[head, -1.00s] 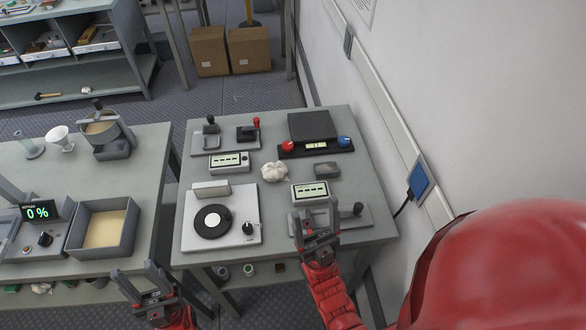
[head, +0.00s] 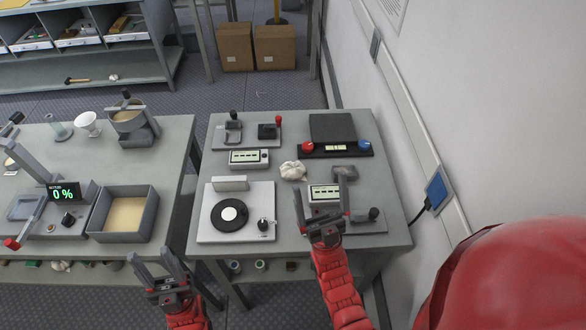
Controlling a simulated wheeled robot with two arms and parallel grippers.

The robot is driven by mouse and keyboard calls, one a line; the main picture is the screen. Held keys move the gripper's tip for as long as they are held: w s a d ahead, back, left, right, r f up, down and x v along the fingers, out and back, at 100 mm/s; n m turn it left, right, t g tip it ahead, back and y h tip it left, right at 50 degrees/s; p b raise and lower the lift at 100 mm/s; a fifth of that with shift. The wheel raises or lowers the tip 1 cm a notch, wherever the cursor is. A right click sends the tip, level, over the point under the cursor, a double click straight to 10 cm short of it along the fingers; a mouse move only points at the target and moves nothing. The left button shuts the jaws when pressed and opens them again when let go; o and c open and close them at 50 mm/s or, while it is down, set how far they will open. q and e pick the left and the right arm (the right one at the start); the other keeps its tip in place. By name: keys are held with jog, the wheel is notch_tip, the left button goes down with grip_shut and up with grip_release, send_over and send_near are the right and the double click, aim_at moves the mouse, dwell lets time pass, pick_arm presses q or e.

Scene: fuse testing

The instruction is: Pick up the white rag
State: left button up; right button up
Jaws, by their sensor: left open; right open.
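The white rag (head: 293,171) lies crumpled on the right-hand grey table (head: 282,207), near its middle, between the turntable-like device and the black scale. My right gripper (head: 320,197) is open and empty over the table, in front of the rag and a little to its right, over a display box. It is apart from the rag. My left gripper (head: 154,265) is open and empty, low in front of the gap between the two tables, well away from the rag.
A display box (head: 324,193) stands just in front of the rag. A white device with a black disc (head: 229,215) stands front left. A black scale (head: 333,127) with knobs is at the back right.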

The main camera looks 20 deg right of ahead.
jog(key=w+f+m+g+h+p, duration=0.1)
jog(key=w+m+g+h+p, duration=0.4)
jog(key=w, duration=1.6)
jog(key=w+d+f+g+h+p, duration=0.1)
jog(key=w+f+g+p, duration=0.65)
jog(key=w+g, duration=0.65)
notch_tip(320, 180, up, 3)
jog(key=g+p, duration=0.4)
jog(key=g, duration=0.9)
send_over(293, 165)
jog(key=f+b, duration=0.3)
jog(key=f, duration=0.1)
jog(key=f+b, duration=0.7)
jog(key=shift+s+a+f+b, duration=0.1)
jog(key=shift+s+f+b, duration=0.25)
jog(key=shift+f, duration=0.05)
jog(key=shift+f+p, duration=0.1)
jog(key=shift+p, duration=0.2)
jog(key=f+p, duration=0.2)
jog(key=f, duration=0.1)
jog(key=shift+w+f+p, duration=0.15)
jog(key=shift+w+p, duration=0.05)
jog(key=shift+p, duration=0.15)
jog(key=shift+f, duration=0.85)
